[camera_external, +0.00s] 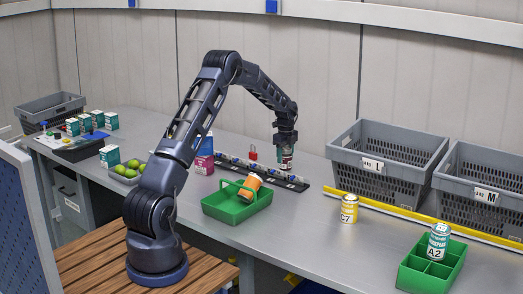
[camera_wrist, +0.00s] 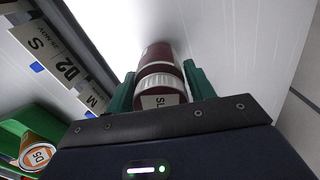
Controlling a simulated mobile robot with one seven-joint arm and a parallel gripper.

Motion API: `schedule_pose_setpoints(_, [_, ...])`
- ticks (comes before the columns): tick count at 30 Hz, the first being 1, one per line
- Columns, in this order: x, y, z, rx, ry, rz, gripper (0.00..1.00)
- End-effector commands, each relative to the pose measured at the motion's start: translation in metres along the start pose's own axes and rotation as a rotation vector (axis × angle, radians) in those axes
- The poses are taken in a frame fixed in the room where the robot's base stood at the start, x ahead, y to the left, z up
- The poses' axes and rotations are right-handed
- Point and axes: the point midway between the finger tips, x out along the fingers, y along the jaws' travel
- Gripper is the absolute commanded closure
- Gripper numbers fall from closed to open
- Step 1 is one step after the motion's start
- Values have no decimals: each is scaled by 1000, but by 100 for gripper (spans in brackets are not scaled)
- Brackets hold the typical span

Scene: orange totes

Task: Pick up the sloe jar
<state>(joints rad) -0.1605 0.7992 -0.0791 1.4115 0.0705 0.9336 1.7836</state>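The sloe jar (camera_wrist: 160,80) is dark red with a pale band and a white label on which "SL" can be read. It sits between the two green fingers of my gripper (camera_wrist: 165,88) in the wrist view, and both fingers appear to touch its sides. In the external view the jar (camera_external: 285,160) shows below my gripper (camera_external: 285,148), which points down at the back of the bench. I cannot tell whether its base touches the bench. The near part of the jar is hidden by my gripper body.
A black labelled rack (camera_external: 290,184) lies close by, with a green basket (camera_external: 232,214) holding an orange can (camera_external: 250,185) in front. A yellow can (camera_external: 349,208), grey crates (camera_external: 385,160) and a green divided tray (camera_external: 430,277) stand right. Limes (camera_external: 130,168) are left.

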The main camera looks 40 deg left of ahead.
Motion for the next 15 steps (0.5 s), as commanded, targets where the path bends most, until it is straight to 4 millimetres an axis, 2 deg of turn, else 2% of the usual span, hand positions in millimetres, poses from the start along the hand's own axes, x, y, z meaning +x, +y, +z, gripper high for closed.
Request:
schedule_pose_setpoints(10, [-4, 0, 0, 0, 0, -2, 80])
schedule_pose_setpoints(15, [-22, 0, 0, 0, 0, -2, 80])
